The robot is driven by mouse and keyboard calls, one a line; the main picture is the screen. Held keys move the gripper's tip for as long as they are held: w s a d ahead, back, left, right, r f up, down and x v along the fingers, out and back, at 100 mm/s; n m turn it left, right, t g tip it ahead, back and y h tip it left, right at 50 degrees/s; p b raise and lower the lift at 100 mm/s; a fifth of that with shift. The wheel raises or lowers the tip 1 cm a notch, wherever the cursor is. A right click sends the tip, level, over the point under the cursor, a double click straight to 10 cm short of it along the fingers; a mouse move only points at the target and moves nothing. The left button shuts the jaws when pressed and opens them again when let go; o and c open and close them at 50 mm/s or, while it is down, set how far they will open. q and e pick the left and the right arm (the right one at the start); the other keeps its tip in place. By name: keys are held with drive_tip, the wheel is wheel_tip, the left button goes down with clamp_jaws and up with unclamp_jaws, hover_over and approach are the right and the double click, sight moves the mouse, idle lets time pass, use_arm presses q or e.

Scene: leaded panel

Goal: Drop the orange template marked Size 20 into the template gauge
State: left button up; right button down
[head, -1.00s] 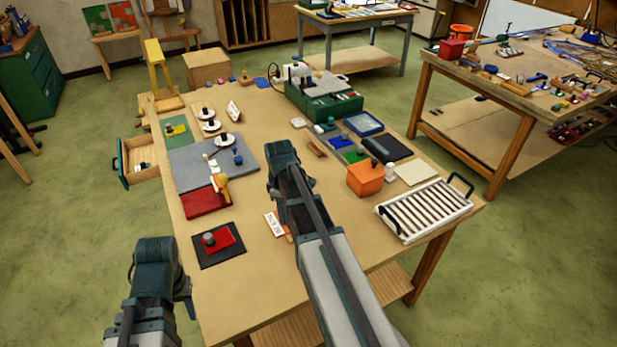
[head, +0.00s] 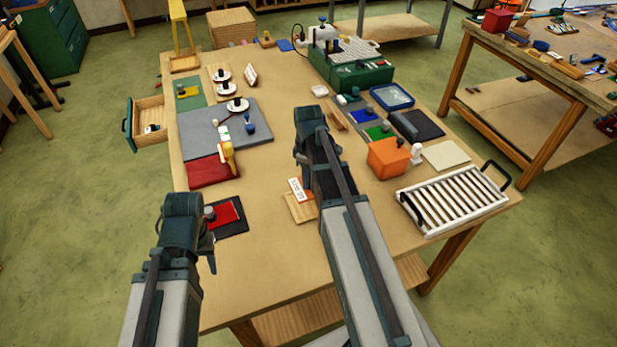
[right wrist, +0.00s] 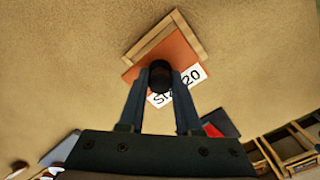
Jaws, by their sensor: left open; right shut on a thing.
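The orange template (right wrist: 172,50) is a flat piece with a black knob (right wrist: 160,76) and a white label (right wrist: 186,85) reading Size 20. My right gripper (right wrist: 160,80) is shut on the knob. The template gauge (right wrist: 193,30) is a light wooden frame whose rims show along the template's two far sides; I cannot tell whether the template is seated or just above it. In the head view the gauge (head: 301,211) lies below my right gripper (head: 302,166), and the arm hides part of it. My left gripper (head: 209,246) is open and empty, left of it.
A red block on a dark mat (head: 236,228) is close beside my left gripper. An orange box (head: 388,158) and a white slatted rack (head: 452,200) stand to the right. A red mat (head: 207,174) and grey mat (head: 200,130) lie at the left. Bare tabletop surrounds the gauge.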

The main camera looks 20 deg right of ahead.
sight(308, 193)
use_arm(q)
drive_tip(key=shift+f+b, duration=2.75)
drive_tip(key=shift+f, duration=0.1)
use_arm(e)
drive_tip(key=shift+f, duration=2.85)
use_arm(q)
drive_tip(key=shift+f+b, duration=1)
use_arm(e)
drive_tip(key=shift+f, duration=0.95)
drive_tip(key=c, duration=0.5)
unclamp_jaws()
use_arm(q)
drive_tip(key=shift+r, duration=0.1)
use_arm(e)
drive_tip(key=shift+r, duration=0.1)
wheel_tip(308, 193, up, 14)
drive_tip(key=p, duration=1.4)
use_arm(q)
wheel_tip(308, 193, up, 14)
